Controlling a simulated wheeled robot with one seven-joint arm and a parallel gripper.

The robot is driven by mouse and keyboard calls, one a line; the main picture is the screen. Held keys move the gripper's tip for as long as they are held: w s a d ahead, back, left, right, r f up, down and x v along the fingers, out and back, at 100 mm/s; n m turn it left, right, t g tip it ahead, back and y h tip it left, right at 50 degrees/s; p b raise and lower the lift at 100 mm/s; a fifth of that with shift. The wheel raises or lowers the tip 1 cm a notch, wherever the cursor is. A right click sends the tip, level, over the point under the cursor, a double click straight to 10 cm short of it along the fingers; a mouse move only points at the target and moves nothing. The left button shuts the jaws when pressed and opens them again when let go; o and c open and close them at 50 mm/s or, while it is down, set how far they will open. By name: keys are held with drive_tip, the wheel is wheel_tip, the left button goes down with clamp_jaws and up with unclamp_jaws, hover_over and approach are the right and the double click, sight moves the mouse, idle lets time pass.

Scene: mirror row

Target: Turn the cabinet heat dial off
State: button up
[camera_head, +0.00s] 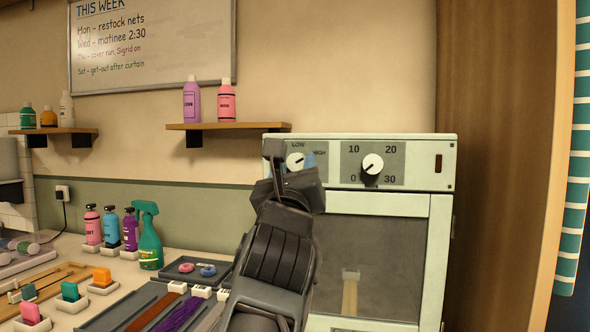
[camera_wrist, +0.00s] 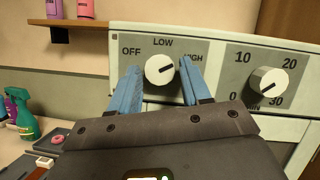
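The heat dial (camera_wrist: 160,71) is a round white knob on the cabinet's grey front panel, marked OFF at left, LOW at top and HIGH at right. Its dark pointer line slants right, towards HIGH. It also shows in the head view (camera_head: 295,161), partly hidden by my gripper. My gripper (camera_wrist: 158,78) is open, its two blue fingers standing one on each side of the dial. The gaps look very narrow, and I cannot tell whether either finger touches it. In the head view my gripper (camera_head: 291,164) is at the panel's left part.
A second white dial (camera_head: 372,164), marked 0 to 30, sits right of the heat dial. The pale green cabinet (camera_head: 446,215) has a glass door below. A shelf (camera_head: 228,126) with two bottles is at left. A green spray bottle (camera_head: 149,236) and trays crowd the counter.

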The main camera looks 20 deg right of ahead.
drive_tip(key=c, duration=0.7)
drive_tip(key=shift+c, duration=0.2)
